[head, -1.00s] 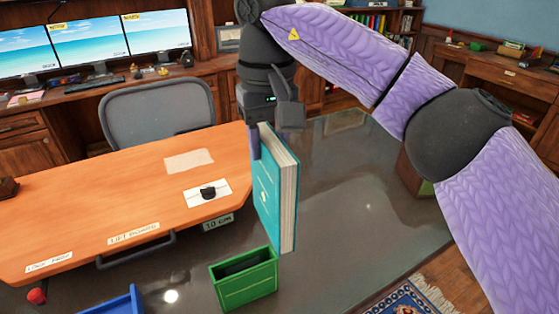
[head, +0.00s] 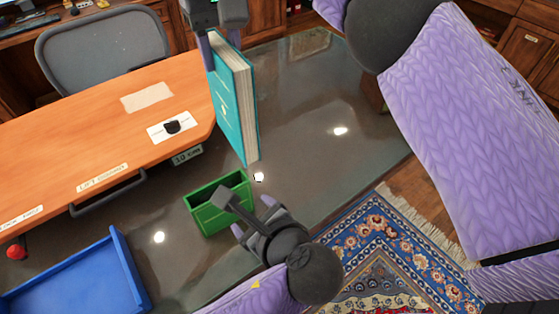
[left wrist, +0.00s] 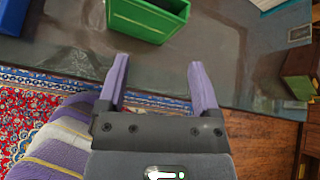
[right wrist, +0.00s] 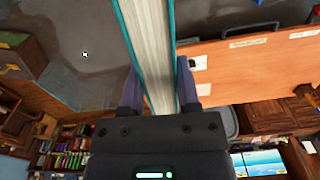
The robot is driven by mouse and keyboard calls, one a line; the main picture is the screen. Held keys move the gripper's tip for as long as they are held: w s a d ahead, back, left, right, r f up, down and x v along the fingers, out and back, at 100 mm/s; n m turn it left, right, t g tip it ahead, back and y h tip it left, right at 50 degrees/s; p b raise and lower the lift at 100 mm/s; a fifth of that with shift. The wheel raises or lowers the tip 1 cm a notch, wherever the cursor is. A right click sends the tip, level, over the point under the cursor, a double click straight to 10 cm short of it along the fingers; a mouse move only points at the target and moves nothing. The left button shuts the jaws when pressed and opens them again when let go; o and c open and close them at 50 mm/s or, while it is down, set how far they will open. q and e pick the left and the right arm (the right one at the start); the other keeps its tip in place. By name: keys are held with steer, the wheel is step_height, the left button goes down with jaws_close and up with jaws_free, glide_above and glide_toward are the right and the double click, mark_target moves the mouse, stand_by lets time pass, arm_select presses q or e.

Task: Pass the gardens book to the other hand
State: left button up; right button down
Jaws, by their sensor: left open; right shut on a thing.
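My left gripper (head: 252,215) is below the book, in front of the green bin, and apart from the book. In the left wrist view the left gripper (left wrist: 159,70) is open with nothing between its fingers. The book's title is not readable.
A green bin (head: 207,220) stands beneath the book, close to my left gripper. A blue tray (head: 75,275) lies at lower left. The orange desk (head: 80,140) fills the left, with a chair (head: 105,50) behind it. A patterned rug (head: 385,250) lies at right.

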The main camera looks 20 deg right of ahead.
mark_target(237, 111)
arm_select(q)
steer(key=s+d+r+m+t+y, duration=0.1)
steer(key=d+r+m+t, duration=0.1)
steer(key=r+t, duration=0.35)
steer(key=s+d+r+m+t, duration=0.1)
steer(key=d+r+m+t, duration=0.1)
steer(key=r, duration=0.6)
arm_select(e)
steer(key=shift+s, duration=0.1)
arm_select(q)
steer(key=shift+g, duration=0.25)
steer(key=x, duration=1.2)
steer(key=shift+w+a, duration=0.2)
steer(key=shift+a, duration=0.05)
steer(key=shift+c, duration=0.2)
jaws_close()
arm_select(e)
steer(key=shift+c, duration=1.2)
jaws_free()
